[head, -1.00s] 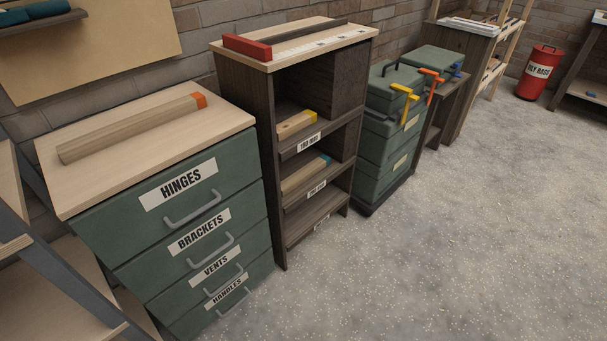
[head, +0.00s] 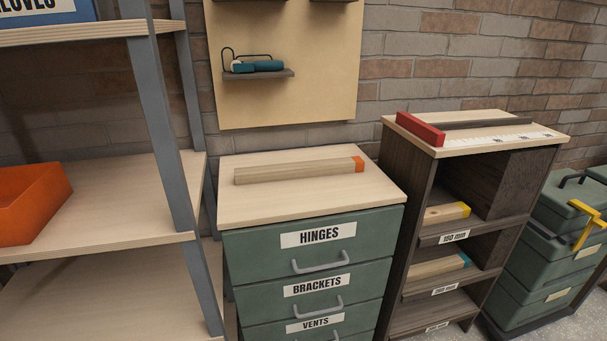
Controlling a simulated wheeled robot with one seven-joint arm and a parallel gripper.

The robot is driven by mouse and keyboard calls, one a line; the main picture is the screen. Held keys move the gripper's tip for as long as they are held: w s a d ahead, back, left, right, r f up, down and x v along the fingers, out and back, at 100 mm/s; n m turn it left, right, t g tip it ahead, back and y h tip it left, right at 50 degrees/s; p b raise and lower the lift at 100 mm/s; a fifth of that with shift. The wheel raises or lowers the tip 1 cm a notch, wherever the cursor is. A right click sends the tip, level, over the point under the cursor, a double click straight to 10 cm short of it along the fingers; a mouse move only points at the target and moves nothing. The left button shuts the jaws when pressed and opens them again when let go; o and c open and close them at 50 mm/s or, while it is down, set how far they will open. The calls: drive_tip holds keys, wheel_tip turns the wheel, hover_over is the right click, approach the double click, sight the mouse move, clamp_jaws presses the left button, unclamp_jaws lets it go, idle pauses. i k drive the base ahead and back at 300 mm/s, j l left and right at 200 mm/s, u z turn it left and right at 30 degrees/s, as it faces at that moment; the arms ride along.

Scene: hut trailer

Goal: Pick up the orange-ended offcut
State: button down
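The orange-ended offcut (head: 297,171) is a long pale-brown wooden bar with an orange right end. It lies flat on the light wooden top of the green drawer cabinet (head: 232,204), roughly crosswise, towards the back. The cabinet's drawers carry the labels HINGES, BRACKETS and VENTS, and they look shut. Nothing covers the offcut. My gripper is not in view.
An open shelf rack (head: 120,226) with an orange bin (head: 30,203) stands close on the left. A dark shelf unit (head: 402,170) on the right holds yellow-ended (head: 446,213) and blue-ended (head: 438,264) offcuts. A pegboard (head: 290,105) with a small shelf hangs behind.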

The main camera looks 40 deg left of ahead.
sight(276, 173)
drive_tip(key=i+u, duration=0.15)
drive_tip(key=u, duration=0.8)
drive_tip(key=i+l+u, duration=0.25)
drive_tip(key=l+u, duration=0.25)
drive_tip(key=i+l+u, duration=0.25)
drive_tip(key=l, duration=0.2)
drive_tip(key=l+u, duration=0.25)
drive_tip(key=l, duration=0.1)
